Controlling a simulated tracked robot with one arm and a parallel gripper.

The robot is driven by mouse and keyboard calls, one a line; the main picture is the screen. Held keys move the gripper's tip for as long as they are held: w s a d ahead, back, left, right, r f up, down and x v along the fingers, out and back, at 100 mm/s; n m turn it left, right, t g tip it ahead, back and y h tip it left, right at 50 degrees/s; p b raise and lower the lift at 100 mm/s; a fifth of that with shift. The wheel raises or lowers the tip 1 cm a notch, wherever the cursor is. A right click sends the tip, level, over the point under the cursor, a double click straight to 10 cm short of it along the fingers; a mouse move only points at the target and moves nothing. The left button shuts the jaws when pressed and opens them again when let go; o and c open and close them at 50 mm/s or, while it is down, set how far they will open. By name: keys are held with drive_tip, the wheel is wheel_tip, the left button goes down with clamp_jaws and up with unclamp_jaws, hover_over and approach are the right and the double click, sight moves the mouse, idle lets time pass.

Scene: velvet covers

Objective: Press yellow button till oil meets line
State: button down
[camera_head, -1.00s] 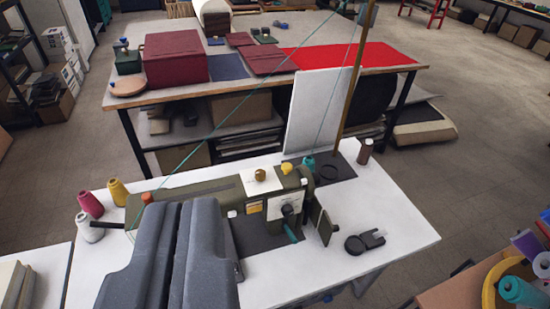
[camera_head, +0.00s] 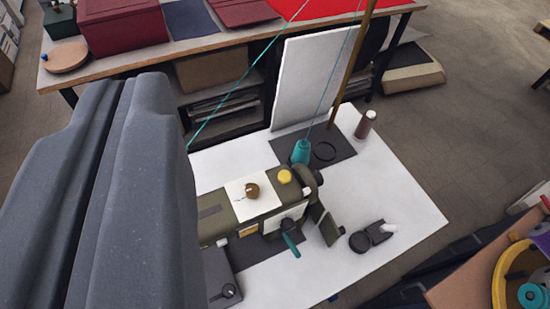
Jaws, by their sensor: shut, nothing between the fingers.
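The yellow button (camera_head: 284,176) is a small round cap on top of the olive-green sewing machine (camera_head: 213,211), near its right end. Just left of it, a white plate (camera_head: 245,208) carries a round amber-brown piece (camera_head: 251,190), which may be the oil window. I cannot make out an oil level or a line there. My gripper (camera_head: 122,92) fills the left side, its two grey fingers closed together and empty. In the picture it is left of the machine, clear of the button, and hides the machine's left part.
A teal thread cone (camera_head: 300,152) stands behind the button, with thread running upward near a brown pole (camera_head: 350,66). A white panel (camera_head: 313,85) stands behind. A dark lever-like part (camera_head: 372,236) lies on the white table (camera_head: 400,205). The table's right side is mostly clear.

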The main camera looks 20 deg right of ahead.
drive_tip(key=shift+d, duration=0.2)
drive_tip(key=m+g+y+p, duration=0.3)
drive_tip(key=m+g+p, duration=0.3)
drive_tip(key=g+p, duration=0.15)
hover_over(288, 179)
wheel_tip(288, 179, down, 33)
drive_tip(key=shift+t+p, duration=0.35)
drive_tip(key=shift+t, duration=0.1)
drive_tip(key=shift+a+f, duration=0.1)
drive_tip(key=shift+f, duration=0.1)
wheel_tip(288, 179, down, 7)
drive_tip(key=b, duration=0.2)
drive_tip(key=shift+f+b, duration=0.1)
drive_tip(key=shift+b, duration=0.3)
drive_tip(key=shift+f+b, duration=0.35)
drive_tip(key=shift+f, duration=0.3)
